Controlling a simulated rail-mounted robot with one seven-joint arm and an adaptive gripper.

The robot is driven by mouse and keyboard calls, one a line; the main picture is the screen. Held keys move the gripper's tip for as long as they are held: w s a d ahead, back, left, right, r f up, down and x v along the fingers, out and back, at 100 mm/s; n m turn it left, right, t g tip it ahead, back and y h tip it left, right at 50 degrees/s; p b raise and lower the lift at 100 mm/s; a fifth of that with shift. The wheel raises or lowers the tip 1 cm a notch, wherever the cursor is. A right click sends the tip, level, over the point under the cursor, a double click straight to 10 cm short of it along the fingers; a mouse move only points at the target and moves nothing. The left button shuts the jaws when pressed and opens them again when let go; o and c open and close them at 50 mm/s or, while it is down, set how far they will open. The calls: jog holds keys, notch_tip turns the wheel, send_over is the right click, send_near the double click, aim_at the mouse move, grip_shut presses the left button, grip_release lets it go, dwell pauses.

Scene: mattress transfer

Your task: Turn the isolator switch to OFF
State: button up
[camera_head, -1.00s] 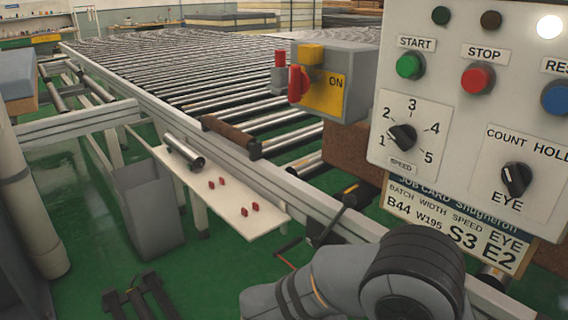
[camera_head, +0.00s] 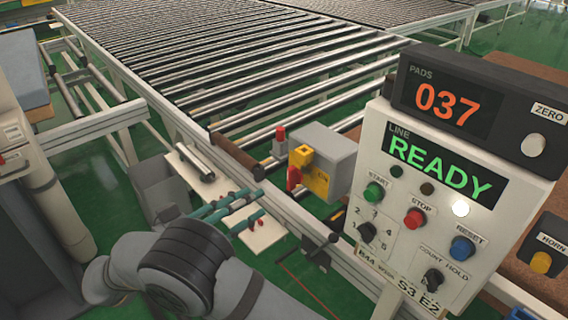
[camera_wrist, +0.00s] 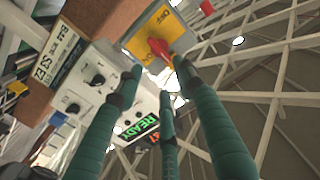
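The isolator switch (camera_head: 294,178) is a red handle on a yellow plate (camera_head: 317,183) on the front of a grey box. "ON" shows on the plate, right of the handle. In the wrist view the red handle (camera_wrist: 157,48) lies beyond and between my fingertips, and "OFF" reads upside down near the plate's edge. My gripper (camera_head: 258,202) has teal fingers, spread apart and empty, left of and slightly below the switch. In the wrist view my gripper (camera_wrist: 159,78) shows three separate fingers pointing at the handle; I see no clear contact.
The control panel (camera_head: 380,150) with buttons and a "READY" display stands right of the switch box. A roller conveyor (camera_head: 230,60) runs behind. A white shelf (camera_head: 262,238) with small red pieces lies below my fingers. A red cylinder (camera_head: 280,140) stands by the box.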

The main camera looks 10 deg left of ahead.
aim_at(289, 179)
jog(key=p+x, duration=0.1)
jog(key=x, duration=0.9)
jog(key=shift+c, duration=1.4)
grip_shut()
